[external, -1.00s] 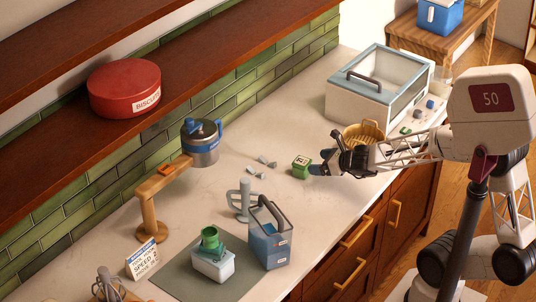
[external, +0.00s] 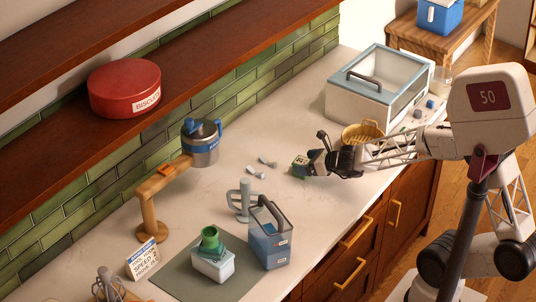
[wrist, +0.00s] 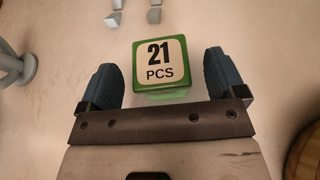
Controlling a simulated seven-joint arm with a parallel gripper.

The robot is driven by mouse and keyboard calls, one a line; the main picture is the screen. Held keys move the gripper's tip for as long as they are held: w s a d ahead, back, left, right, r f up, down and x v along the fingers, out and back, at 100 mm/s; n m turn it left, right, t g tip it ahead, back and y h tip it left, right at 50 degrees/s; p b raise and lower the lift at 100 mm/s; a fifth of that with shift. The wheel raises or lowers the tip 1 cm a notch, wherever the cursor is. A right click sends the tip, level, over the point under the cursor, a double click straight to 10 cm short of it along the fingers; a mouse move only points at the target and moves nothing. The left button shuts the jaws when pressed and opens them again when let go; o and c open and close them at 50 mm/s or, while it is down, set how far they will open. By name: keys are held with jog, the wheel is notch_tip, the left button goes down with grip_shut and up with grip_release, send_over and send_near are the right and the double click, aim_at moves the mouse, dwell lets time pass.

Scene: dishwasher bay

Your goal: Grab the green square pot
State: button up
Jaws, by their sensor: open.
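The green square pot (wrist: 160,62) stands on the counter, its pale top marked "21 PCS" and edged in green. In the external view the pot (external: 299,167) shows only partly, at the end of my gripper (external: 308,165). In the wrist view the two dark blue fingers of my gripper (wrist: 159,72) are open, one on each side of the pot. A gap shows between the pot and each finger, so they appear apart. Part of the pot's far end reaches past the fingertips.
Small grey pieces (external: 256,172) lie just left of the pot. A round wooden basket (external: 363,133) stands close to my gripper on the right. A blue caddy (external: 269,240) and a grey peg stand (external: 243,199) are nearer the front. Bare counter lies between.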

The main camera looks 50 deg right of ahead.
aim_at(302, 161)
jog(key=shift+x, duration=1.1)
jog(key=shift+c, duration=0.3)
jog(key=c, duration=1)
jog(key=shift+r, duration=0.15)
jog(key=shift+c, duration=0.2)
jog(key=shift+r, duration=1.65)
jog(key=s+a+r, duration=0.1)
jog(key=s+a, duration=0.1)
jog(key=s, duration=1.4)
jog(key=shift+r, duration=0.2)
